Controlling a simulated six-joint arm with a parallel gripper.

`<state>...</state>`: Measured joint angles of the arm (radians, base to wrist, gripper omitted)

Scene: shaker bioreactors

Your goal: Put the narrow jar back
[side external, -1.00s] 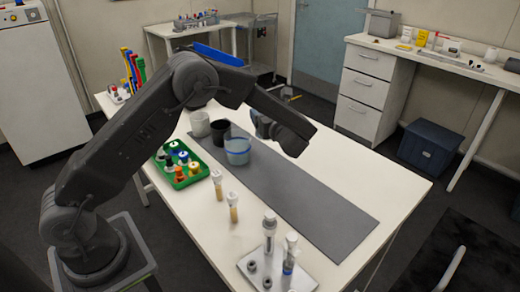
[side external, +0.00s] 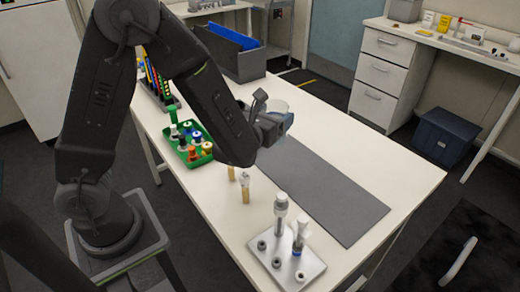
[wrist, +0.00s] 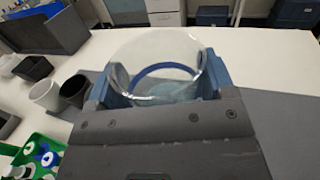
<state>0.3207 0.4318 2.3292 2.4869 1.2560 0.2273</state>
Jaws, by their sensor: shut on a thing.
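A clear glass jar with a blue band (wrist: 155,75) sits between the blue jaws of my gripper (wrist: 157,90) in the wrist view. In the side view my gripper (side external: 272,122) is shut on this jar (side external: 278,106), above the far part of the long grey mat (side external: 325,190). The jar's lower part is hidden by the gripper. A metal plate (side external: 290,268) at the table's front carries two slim upright vessels (side external: 281,215) (side external: 301,236) and several dark round fittings. I cannot tell which vessel the task calls narrow.
A green crate (side external: 190,150) of capped bottles and two slim tubes (side external: 245,188) stand left of the mat. A white cup (wrist: 45,92) and dark cup (wrist: 74,88) show in the wrist view. A grey bin (side external: 240,65) stands behind. The mat's near half is clear.

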